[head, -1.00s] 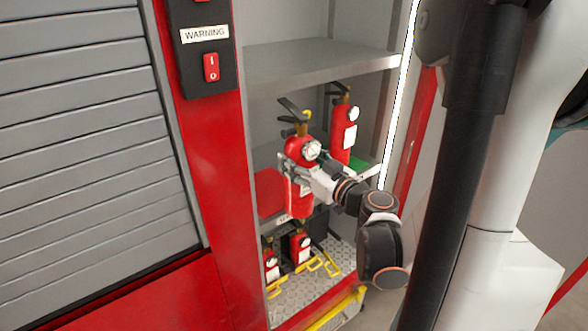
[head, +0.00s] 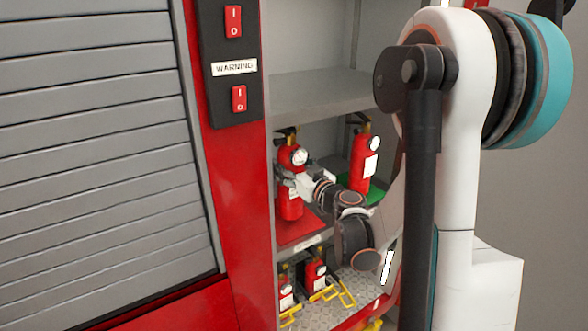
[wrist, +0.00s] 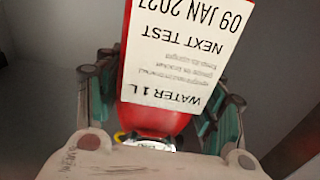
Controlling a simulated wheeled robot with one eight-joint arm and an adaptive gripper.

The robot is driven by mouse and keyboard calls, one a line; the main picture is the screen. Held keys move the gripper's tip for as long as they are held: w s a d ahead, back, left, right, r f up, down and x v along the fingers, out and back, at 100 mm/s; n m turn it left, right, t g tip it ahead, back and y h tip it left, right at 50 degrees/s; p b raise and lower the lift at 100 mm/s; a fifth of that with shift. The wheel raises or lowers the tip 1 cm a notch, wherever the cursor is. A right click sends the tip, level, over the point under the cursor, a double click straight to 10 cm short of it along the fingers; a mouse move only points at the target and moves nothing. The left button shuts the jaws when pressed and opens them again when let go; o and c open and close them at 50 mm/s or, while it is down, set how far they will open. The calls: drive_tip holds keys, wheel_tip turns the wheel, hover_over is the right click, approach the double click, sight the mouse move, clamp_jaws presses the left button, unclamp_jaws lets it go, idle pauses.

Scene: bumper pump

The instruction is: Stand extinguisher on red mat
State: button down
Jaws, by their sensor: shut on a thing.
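A red extinguisher (head: 290,203) with a black handle and round white gauge is upright in the middle shelf compartment, over the red mat (head: 300,232). Its base overlaps the mat in the picture; I cannot tell whether it touches. My gripper (head: 288,184) is shut on its body from the right. The wrist view shows the extinguisher's white label (wrist: 178,55), upside down, between the fingers of my gripper (wrist: 165,100). The wrist view does not show the mat.
Another red extinguisher (head: 360,165) stands on a green mat (head: 377,192) to the right. A grey shelf (head: 315,92) is above. Smaller extinguishers (head: 316,272) and yellow brackets (head: 335,291) are on the lower level. A red post (head: 235,190) borders the left.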

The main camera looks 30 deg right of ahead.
drive_tip(key=shift+w+f, duration=0.3)
drive_tip(key=shift+f, duration=0.6)
drive_tip(key=shift+w+f, duration=0.25)
drive_tip(key=shift+f, duration=0.6)
drive_tip(key=shift+f+b, duration=0.1)
drive_tip(key=shift+b, duration=0.2)
drive_tip(key=shift+c, duration=2)
unclamp_jaws()
drive_tip(key=shift+s, duration=0.1)
drive_tip(key=s, duration=1.2)
drive_tip(key=shift+d+b, duration=0.15)
drive_tip(key=shift+b, duration=0.15)
